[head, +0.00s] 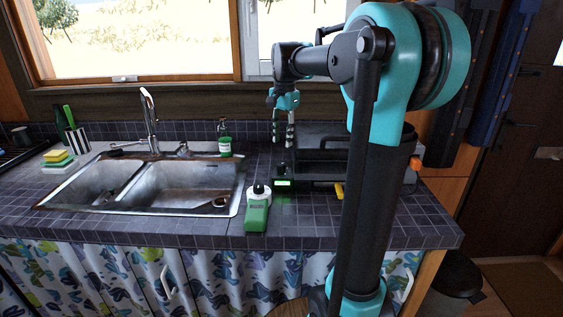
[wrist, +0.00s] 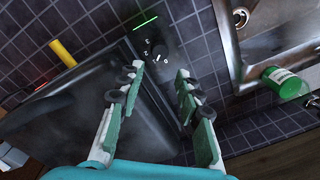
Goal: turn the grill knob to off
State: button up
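The grill (head: 318,135) is a dark metal appliance on the tiled counter, partly hidden behind my arm in the head view. In the wrist view its flat dark top (wrist: 70,105) fills the left, and its front strip carries a round dark knob (wrist: 160,52) with small white marks around it. A green light (wrist: 145,23) glows near the knob. I cannot tell which mark the knob points to. My gripper (wrist: 159,72) is open and empty, pointing down. Its fingertips appear on either side of the knob's line, above the strip. It also shows in the head view (head: 284,140).
A yellow handle (wrist: 62,53) sticks out at the grill's edge. A green bottle with a white top (head: 257,212) stands left of the grill's front. The steel sink (head: 185,187) and a green soap bottle (head: 225,142) lie further left.

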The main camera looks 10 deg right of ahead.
aim_at(281, 163)
notch_tip(281, 163, down, 10)
jog(key=shift+w+a+r, duration=0.15)
jog(key=shift+r, duration=0.1)
grip_shut()
dwell(0.3)
jog(key=shift+n, duration=0.3)
jog(key=n, duration=0.4)
jog(key=shift+n, duration=0.3)
jog(key=n, duration=0.4)
jog(key=shift+w+n, duration=0.1)
jog(key=shift+n, duration=0.2)
